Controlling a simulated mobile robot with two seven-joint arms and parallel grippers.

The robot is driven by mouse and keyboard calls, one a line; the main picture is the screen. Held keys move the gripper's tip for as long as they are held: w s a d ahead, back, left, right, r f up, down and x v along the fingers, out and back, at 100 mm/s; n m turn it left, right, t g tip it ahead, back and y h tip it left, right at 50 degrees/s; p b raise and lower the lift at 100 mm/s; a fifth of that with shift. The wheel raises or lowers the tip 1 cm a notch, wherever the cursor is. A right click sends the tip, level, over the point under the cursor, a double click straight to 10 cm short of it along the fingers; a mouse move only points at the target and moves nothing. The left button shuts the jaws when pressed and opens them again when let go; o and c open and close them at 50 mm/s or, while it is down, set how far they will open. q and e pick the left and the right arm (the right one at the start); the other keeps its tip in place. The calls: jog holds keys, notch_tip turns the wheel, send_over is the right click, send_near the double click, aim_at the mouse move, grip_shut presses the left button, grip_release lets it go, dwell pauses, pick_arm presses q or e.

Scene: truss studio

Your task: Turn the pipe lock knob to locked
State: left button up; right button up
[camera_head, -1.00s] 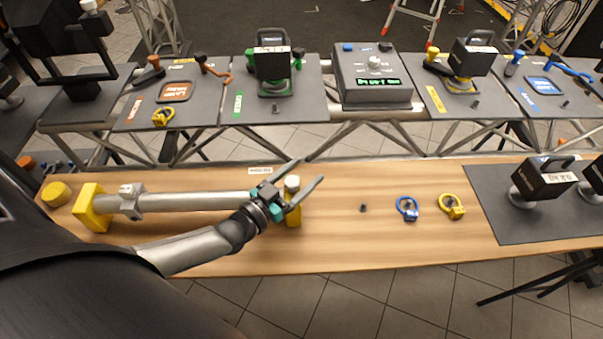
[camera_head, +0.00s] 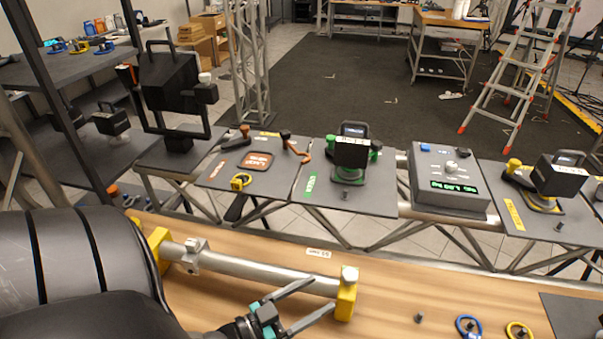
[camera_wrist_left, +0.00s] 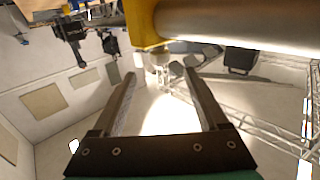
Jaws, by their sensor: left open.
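A silver pipe (camera_head: 275,272) lies across the wooden table between two yellow blocks. The right yellow block (camera_head: 346,300) carries a pale knob (camera_head: 349,273) on top. The knob also shows in the wrist view (camera_wrist_left: 160,58), beside the yellow block (camera_wrist_left: 145,22) and ahead of the gap between the fingertips. My left gripper (camera_head: 323,294) is open and empty. In the head view its fingers point right, on the near side of the pipe, towards the right block. Contact with the knob is not visible. My right gripper is not in view.
A grey clamp (camera_head: 193,255) sits on the pipe near the left block. A small peg (camera_head: 418,318), a blue ring (camera_head: 468,326) and a yellow ring (camera_head: 519,331) lie to the right on the table (camera_head: 385,285). Behind, a grey control box (camera_head: 447,178) and several dark panels stand on trusses.

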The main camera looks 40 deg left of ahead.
pick_arm(q)
jog(key=shift+v, duration=1.25)
